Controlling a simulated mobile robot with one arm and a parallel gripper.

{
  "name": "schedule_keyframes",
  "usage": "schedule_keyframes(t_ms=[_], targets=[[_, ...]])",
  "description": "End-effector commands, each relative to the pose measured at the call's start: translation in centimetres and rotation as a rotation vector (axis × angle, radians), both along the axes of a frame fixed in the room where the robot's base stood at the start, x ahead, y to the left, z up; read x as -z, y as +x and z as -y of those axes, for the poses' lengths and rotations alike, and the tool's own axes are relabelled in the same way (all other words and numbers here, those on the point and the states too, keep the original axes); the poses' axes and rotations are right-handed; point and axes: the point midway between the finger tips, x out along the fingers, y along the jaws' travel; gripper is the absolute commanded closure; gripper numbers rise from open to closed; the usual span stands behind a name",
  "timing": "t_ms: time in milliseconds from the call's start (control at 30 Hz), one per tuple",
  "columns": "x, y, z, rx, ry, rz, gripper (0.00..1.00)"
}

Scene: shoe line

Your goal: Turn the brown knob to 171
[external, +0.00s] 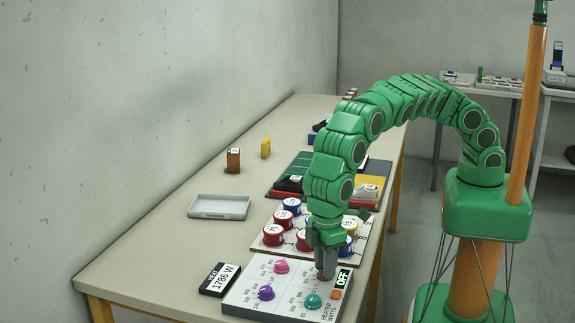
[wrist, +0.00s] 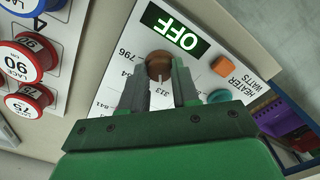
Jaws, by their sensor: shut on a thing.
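The brown knob (wrist: 158,64) sits on a white heater panel (wrist: 115,72) below a display (wrist: 176,33) that reads OFF. My gripper (wrist: 163,78) points down at the panel, its two grey fingers shut on the brown knob. Numbers such as 796 and 313 are printed around the knob; a white line shows between the fingers toward 313. In the external view my gripper (external: 325,268) is over the panel's far right part, and the fingers largely hide the knob. Part of the dial is hidden by my gripper in the wrist view.
The panel also has a teal knob (external: 312,301), a purple knob (external: 266,293), a pink knob (external: 281,267) and an orange button (external: 337,294). A sign (external: 219,279) reading 1786 W lies left of it. Several lace spools stand behind. A grey tray (external: 219,215) is farther left.

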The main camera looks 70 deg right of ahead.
Motion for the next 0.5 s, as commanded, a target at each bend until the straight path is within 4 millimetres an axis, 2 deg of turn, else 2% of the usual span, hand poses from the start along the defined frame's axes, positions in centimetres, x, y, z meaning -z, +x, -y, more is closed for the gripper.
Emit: schedule_keyframes(t_ms=[500], targets=[[-0.07,0.01,-0.16,-0.482,0.006,0.001,1.0]])
